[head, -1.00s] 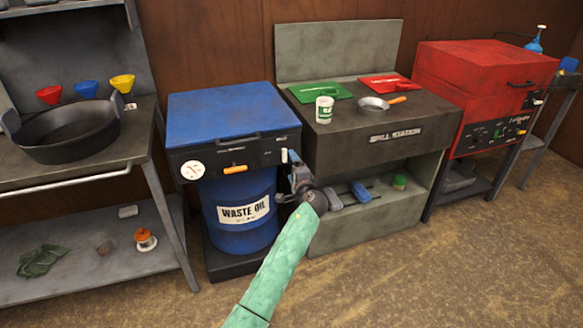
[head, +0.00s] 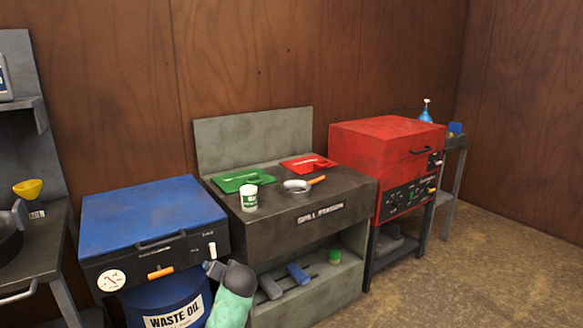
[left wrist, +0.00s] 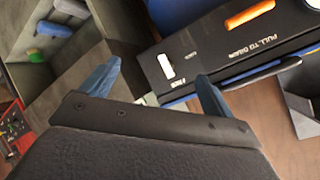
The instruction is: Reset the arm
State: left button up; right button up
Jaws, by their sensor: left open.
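My left gripper (left wrist: 160,74) is open, with two blue fingers apart in the left wrist view. Between and just beyond the fingertips is a white switch (left wrist: 166,66) on the black front panel of the blue-lidded waste oil unit. I see nothing held, and cannot tell whether a finger touches the panel. In the head view my left arm, with its green sleeve (head: 231,308) and dark wrist, reaches up from the bottom to the panel's right end, just below the white switch (head: 212,250). Its fingers are hardly visible there. My right gripper is in neither view.
The waste oil unit (head: 150,220) has an orange handle (head: 160,273) and a gauge. A red cabinet (head: 385,145) is farther right. Open floor (head: 500,270) lies at right.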

pick_arm(q)
jog(key=s+d+f+g+h+p, duration=0.1)
jog(key=s+d+h, duration=0.2)
jog(key=s, duration=0.7)
jog(key=s+d+f+g+h+p, duration=0.2)
jog(key=s, duration=0.8)
jog(key=s+d+f+g+h+p, duration=0.1)
jog(key=s+d+h, duration=0.2)
jog(key=s, duration=0.7)
jog(key=s+f+g+p, duration=0.2)
jog(key=s+f, duration=0.2)
jog(key=s, duration=0.7)
jog(key=s+f+g+p, duration=0.2)
jog(key=s+f, duration=0.2)
jog(key=s, duration=0.6)
jog(key=shift+s+a+f, duration=0.2)
jog(key=shift+s+a, duration=0.15)
jog(key=shift+a, duration=0.05)
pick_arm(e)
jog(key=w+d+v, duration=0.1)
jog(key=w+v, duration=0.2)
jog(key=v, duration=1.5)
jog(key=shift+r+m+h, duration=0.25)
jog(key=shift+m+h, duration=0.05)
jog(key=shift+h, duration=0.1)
